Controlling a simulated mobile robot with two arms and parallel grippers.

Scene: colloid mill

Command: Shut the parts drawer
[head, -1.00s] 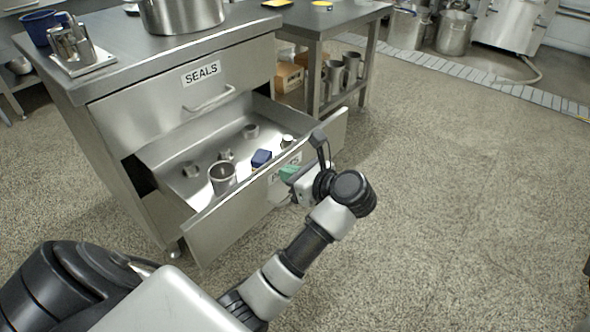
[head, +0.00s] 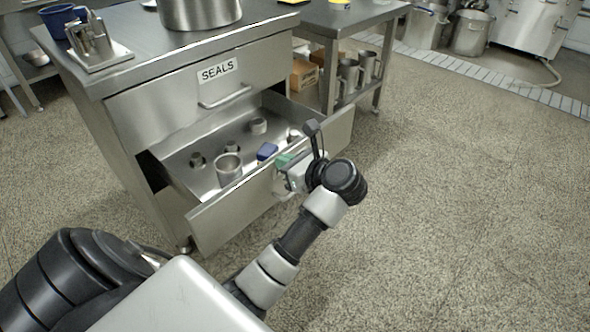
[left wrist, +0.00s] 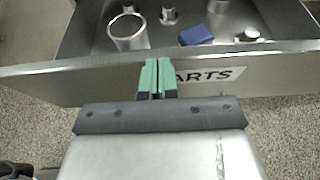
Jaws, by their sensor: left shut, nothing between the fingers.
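The parts drawer (head: 222,222) is the lower drawer of the steel cabinet and stands well out. Its white label, partly readable as "ARTS" (left wrist: 210,77), shows in the left wrist view. Inside lie a steel cup (head: 228,168), a blue block (head: 267,152) and several small metal parts. My left gripper (head: 284,161) has green fingertips, which are shut and empty. In the left wrist view the fingertips (left wrist: 157,68) are at the drawer front, beside the label's left end, and seem to touch it. My right gripper is not in view.
The "SEALS" drawer (head: 150,108) above is shut, with a bar handle (head: 226,98). A blue mug (head: 60,18), a metal fixture and a large pot (head: 200,12) stand on the cabinet top. A side table with steel jugs stands behind. The floor at right is clear.

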